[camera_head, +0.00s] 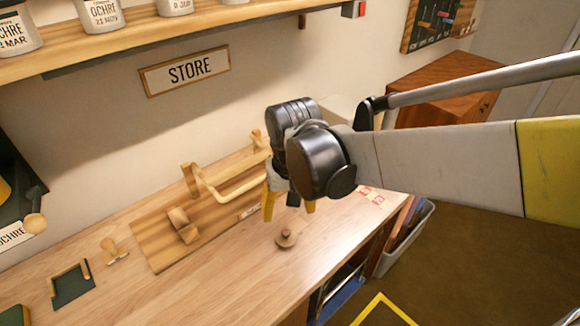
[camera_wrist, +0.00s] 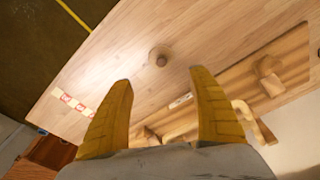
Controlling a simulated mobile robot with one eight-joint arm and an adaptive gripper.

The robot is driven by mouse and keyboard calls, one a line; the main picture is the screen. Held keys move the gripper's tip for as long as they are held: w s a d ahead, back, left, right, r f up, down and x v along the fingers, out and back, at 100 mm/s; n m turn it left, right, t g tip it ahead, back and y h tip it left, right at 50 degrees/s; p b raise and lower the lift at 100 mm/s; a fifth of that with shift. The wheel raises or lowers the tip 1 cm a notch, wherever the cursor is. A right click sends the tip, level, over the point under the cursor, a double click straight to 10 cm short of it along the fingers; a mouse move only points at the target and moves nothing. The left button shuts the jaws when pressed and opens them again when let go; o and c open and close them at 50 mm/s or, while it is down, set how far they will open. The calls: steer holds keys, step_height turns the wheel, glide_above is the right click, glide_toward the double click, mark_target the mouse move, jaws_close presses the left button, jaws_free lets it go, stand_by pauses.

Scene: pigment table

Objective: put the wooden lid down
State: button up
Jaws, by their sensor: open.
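The wooden lid (camera_head: 286,239), a small round disc with a knob, rests on the wooden table (camera_head: 215,270) near its front edge. The lid also shows in the wrist view (camera_wrist: 160,57), beyond my fingertips and apart from them. My gripper (camera_head: 289,208) is above the table, behind the lid in the head view. Its two yellow fingers are spread wide in the wrist view (camera_wrist: 161,80), with nothing between them. Part of the gripper is hidden behind my wrist in the head view.
A wooden board (camera_head: 155,240) with a rail (camera_head: 228,190) and a block (camera_head: 183,226) lies behind the lid. Red-marked tags (camera_head: 378,199) lie at the right end.

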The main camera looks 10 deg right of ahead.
steer(key=s+d+r+t, duration=0.3)
steer(key=s+d, duration=0.1)
steer(key=d, duration=0.2)
steer(key=s+d+r+m+t, duration=0.1)
steer(key=s+d+r+t, duration=0.1)
steer(key=s+d, duration=0.3)
steer(key=shift+s+d+r+t, duration=0.2)
steer(key=shift+d+r+t, duration=0.25)
steer(key=shift+d, duration=0.55)
